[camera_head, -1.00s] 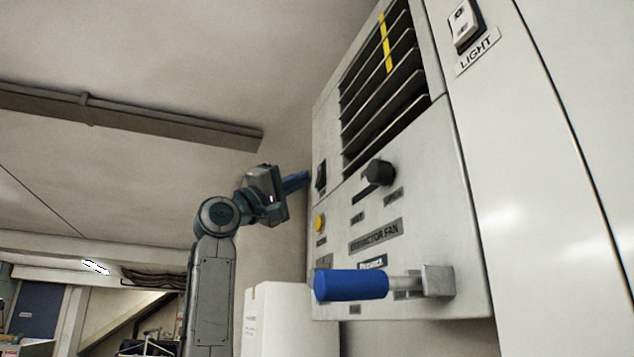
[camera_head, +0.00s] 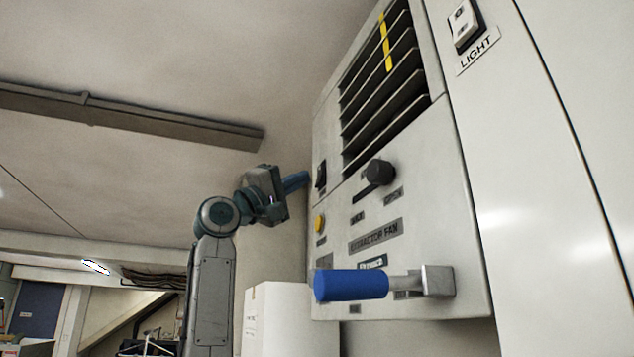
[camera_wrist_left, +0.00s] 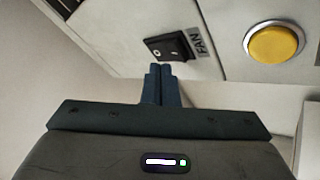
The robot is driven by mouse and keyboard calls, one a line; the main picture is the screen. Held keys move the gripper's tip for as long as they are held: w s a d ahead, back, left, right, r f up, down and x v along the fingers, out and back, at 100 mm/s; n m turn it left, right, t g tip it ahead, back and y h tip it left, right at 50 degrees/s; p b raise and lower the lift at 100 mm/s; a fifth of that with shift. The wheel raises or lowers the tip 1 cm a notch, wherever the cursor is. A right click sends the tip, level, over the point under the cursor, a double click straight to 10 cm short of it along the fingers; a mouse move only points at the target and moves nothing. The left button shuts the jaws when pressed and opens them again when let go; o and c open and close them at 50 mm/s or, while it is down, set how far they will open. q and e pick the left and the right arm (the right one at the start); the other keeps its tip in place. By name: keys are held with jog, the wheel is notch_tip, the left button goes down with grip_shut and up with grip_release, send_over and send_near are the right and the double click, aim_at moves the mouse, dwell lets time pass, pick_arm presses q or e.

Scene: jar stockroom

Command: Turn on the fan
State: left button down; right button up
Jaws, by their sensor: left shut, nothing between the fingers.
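The extractor fan unit (camera_head: 440,190) is a pale metal cabinet with a vent grille. A black rocker switch (camera_head: 321,175) sits at its left edge. In the left wrist view the rocker switch (camera_wrist_left: 168,47) shows a "FAN" label (camera_wrist_left: 203,42) beside it. My left gripper (camera_head: 303,180) is shut and empty, its blue fingertips close to the switch. In the left wrist view the closed fingertips (camera_wrist_left: 160,70) lie just below the switch; I cannot tell if they touch it. My right gripper is not in view.
A yellow button (camera_head: 319,222) is below the switch. A black knob (camera_head: 379,172) and a lever with a blue handle (camera_head: 350,285) stick out from the panel. A light switch (camera_head: 464,24) is at upper right. A white box (camera_head: 290,320) stands below left.

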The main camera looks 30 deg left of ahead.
pick_arm(q)
jog(key=shift+w+d, duration=0.1)
jog(key=shift+w+d, duration=0.15)
jog(key=shift+w, duration=0.05)
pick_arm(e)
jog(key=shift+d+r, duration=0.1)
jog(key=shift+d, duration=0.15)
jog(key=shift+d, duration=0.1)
pick_arm(q)
jog(key=shift+w+d, duration=0.15)
jog(key=shift+w, duration=0.05)
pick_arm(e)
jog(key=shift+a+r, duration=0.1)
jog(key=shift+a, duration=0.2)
pick_arm(q)
jog(key=shift+w+d+f, duration=0.1)
jog(key=shift+w+d, duration=0.05)
dwell(0.6)
